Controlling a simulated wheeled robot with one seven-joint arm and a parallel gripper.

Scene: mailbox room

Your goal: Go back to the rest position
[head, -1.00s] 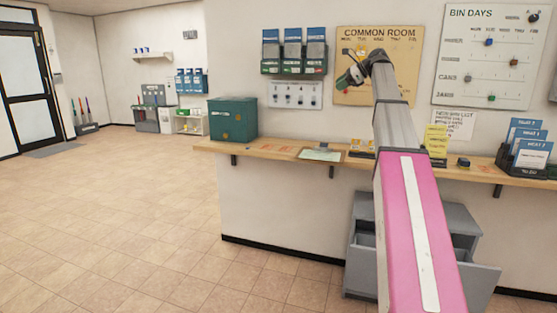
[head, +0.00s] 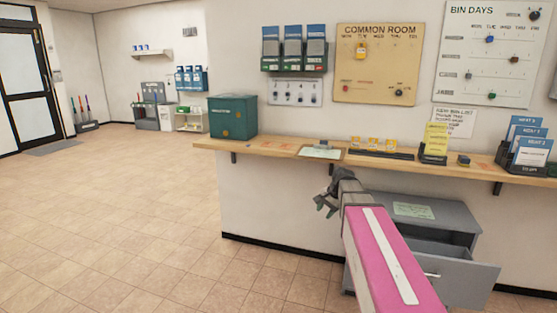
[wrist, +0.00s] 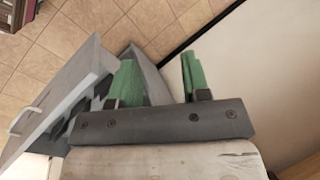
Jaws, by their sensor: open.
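My gripper (head: 326,204) is below the wooden wall shelf, in front of the white wall and to the left of the grey drawer cabinet. In the wrist view my gripper (wrist: 160,83) shows two green fingertips set well apart with nothing between them. It is open and empty. My pink arm link reaches up from the bottom of the head view.
The grey cabinet (head: 455,215) has a drawer (head: 452,273) pulled out at the right. The wooden shelf (head: 275,147) runs along the wall above my gripper, with a green box (head: 232,117) on it. The tiled floor (head: 120,220) at the left is clear.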

